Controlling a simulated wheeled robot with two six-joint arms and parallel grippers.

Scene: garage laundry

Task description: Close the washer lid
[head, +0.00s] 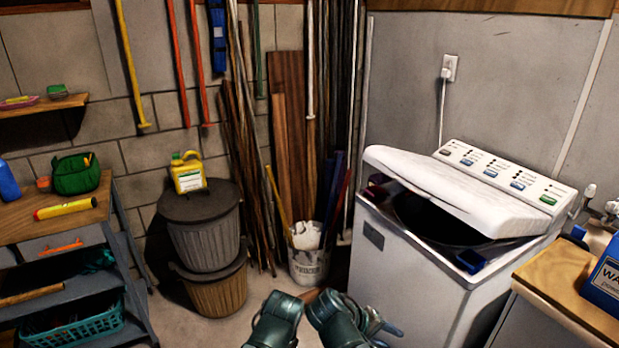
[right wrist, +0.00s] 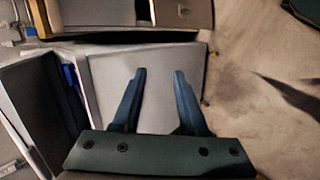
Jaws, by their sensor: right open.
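The white washer (head: 405,265) stands at the right against the wall. Its white lid (head: 440,192) is partly raised and tilted, with the dark tub opening (head: 425,220) showing beneath its front edge. My right gripper (head: 378,325) is low in front of the washer, below and apart from the lid. In the right wrist view its two blue fingers (right wrist: 158,72) are spread with nothing between them, over a pale panel (right wrist: 150,95). My left gripper's fingers do not show in the head view.
A wooden counter (head: 575,290) with a blue jug (head: 605,285) stands right of the washer. A white bucket (head: 309,266) with poles stands to its left. Stacked bins (head: 205,235) and a workbench (head: 50,215) are further left.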

